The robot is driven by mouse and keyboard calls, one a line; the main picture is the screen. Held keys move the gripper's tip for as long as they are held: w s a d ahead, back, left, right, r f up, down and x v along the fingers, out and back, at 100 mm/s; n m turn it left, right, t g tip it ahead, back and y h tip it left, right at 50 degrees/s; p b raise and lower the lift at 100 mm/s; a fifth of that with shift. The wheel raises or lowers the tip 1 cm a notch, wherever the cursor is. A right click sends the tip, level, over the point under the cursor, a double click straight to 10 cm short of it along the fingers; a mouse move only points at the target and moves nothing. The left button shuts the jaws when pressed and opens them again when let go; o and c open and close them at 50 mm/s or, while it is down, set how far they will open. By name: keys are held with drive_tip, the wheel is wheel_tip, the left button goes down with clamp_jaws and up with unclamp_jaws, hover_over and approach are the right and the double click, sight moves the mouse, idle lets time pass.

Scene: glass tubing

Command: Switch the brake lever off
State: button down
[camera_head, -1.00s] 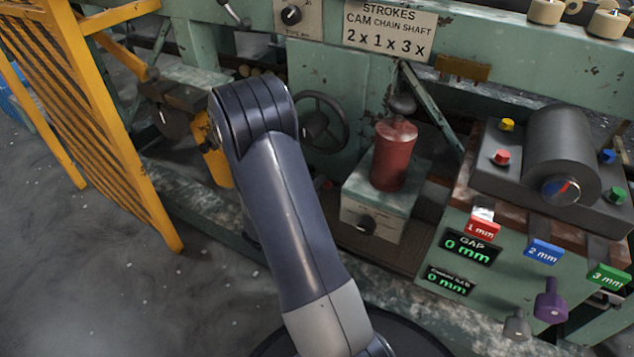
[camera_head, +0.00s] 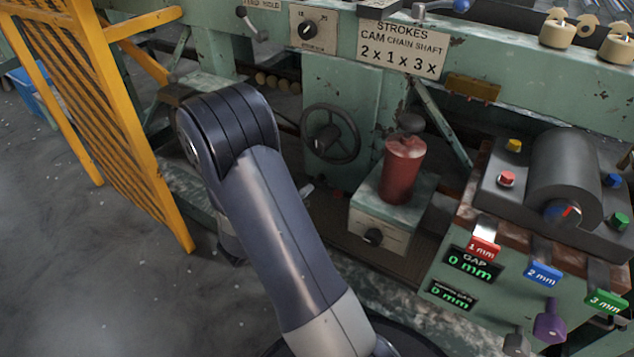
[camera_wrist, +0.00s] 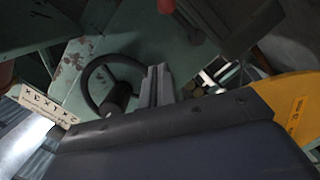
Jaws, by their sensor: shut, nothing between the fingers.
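I cannot pick out a lever marked as the brake in either view. My gripper (camera_wrist: 157,85) shows in the wrist view as two grey fingers side by side, shut and empty. In that picture they lie just right of the dark handwheel (camera_wrist: 90,87); I see no clear contact. A yellow part with a small label (camera_wrist: 292,106) is at the right of the wrist view. In the head view my arm hides the area left of the handwheel (camera_head: 330,134), and my fingers cannot be made out clearly.
A grey lever (camera_head: 246,18) is on the green machine's upper left. A red cylinder (camera_head: 402,170) stands on a small box right of the handwheel. The control block with a purple knob (camera_head: 550,322) is at right. A yellow guard (camera_head: 130,130) stands at left, with open floor before it.

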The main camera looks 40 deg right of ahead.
drive_tip(key=shift+p+v, duration=0.35)
drive_tip(key=shift+v, duration=1.6)
